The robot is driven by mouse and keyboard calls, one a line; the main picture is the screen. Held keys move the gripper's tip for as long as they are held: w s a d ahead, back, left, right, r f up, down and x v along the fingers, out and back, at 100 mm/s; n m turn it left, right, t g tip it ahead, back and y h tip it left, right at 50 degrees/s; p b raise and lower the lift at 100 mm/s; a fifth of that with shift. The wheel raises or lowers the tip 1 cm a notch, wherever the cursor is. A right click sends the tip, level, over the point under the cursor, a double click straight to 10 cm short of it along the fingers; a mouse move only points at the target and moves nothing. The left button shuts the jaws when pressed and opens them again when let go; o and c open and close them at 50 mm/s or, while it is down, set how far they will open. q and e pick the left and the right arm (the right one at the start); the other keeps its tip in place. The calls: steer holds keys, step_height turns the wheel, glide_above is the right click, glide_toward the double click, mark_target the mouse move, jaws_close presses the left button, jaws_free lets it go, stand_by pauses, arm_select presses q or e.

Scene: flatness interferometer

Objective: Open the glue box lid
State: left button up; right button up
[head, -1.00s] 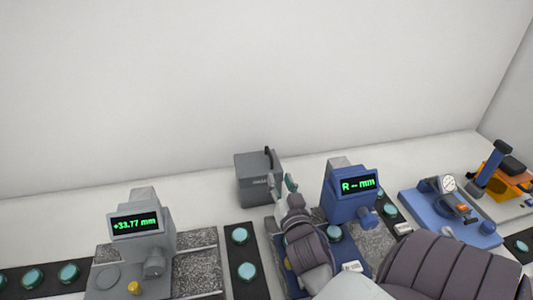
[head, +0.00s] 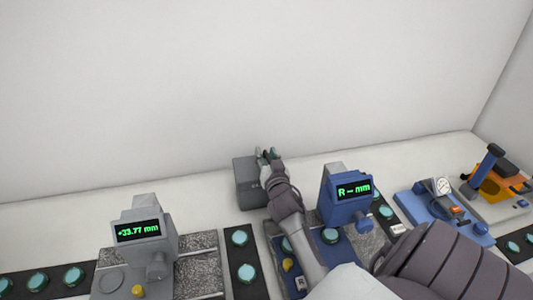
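A grey box with a dark handle, which looks like the glue box (head: 245,185), stands on the bench near the back wall, left of centre. Its lid looks closed, though its right side and most of the handle are hidden by my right gripper. My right gripper (head: 266,155) reaches over the box's top right edge, with its fingertips around or right beside the handle. I cannot tell whether the fingers have closed on the handle. My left gripper is not in view.
A grey gauge (head: 143,232) reading +33.77 mm stands at the left on a granite plate. A blue gauge (head: 346,203) stands close to the right of my arm. Teal discs lie in dark strips. A blue dial fixture (head: 440,210) and an orange unit (head: 490,185) are farther right.

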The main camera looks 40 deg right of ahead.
jaws_close()
steer(key=shift+w, duration=0.1)
stand_by(0.4)
